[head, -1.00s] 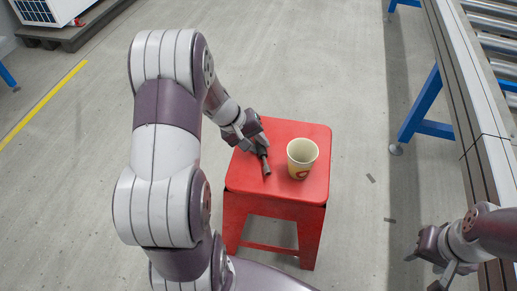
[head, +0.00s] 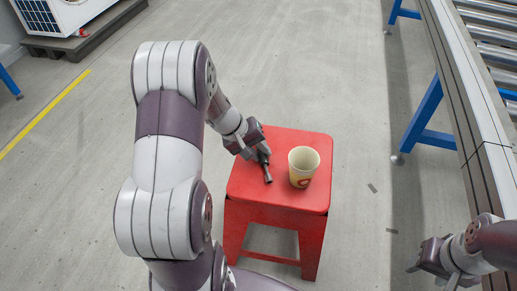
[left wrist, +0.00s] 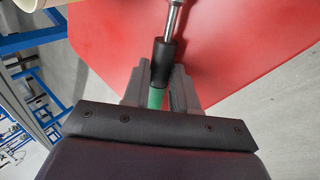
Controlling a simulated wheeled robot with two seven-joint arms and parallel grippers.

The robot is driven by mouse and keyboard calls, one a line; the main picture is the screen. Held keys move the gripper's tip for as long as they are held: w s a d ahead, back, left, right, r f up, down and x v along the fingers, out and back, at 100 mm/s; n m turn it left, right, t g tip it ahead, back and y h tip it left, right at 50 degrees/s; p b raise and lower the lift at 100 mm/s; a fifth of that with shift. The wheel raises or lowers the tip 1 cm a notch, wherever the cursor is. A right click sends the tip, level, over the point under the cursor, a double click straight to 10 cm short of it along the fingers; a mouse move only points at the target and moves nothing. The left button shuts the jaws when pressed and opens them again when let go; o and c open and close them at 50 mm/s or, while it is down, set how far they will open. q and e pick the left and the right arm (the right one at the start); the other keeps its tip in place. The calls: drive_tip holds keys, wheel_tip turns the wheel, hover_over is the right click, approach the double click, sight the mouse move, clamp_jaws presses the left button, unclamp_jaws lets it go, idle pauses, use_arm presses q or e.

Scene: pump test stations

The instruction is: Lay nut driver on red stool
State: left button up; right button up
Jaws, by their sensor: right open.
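The red stool (head: 285,172) stands in the middle of the head view. The nut driver (head: 268,174) is over the left part of its seat, shaft pointing towards me. In the left wrist view the nut driver (left wrist: 163,62) shows a metal shaft, black collar and green handle. My left gripper (head: 263,153) is at the seat's left side, its fingers close around the green handle (left wrist: 157,97). Whether the driver touches the seat is hard to tell. My right gripper (head: 430,268) is open and empty at the lower right, away from the stool.
A paper cup (head: 303,167) stands upright on the seat, just right of the nut driver. A roller conveyor (head: 465,90) with blue legs runs along the right. The grey floor around the stool is mostly clear.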

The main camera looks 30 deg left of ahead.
use_arm(q)
drive_tip(key=p+v, duration=0.6)
drive_tip(key=v, duration=0.5)
drive_tip(key=s+d+m+g+y, duration=0.2)
drive_tip(key=s+d+m+y, duration=0.2)
drive_tip(key=s+d+m, duration=0.4)
drive_tip(key=s+d, duration=0.1)
drive_tip(key=d, duration=0.4)
drive_tip(key=shift+r+g, duration=0.3)
wheel_tip(320, 180, up, 40)
drive_tip(key=p, duration=3.9)
drive_tip(key=shift+p, duration=0.3)
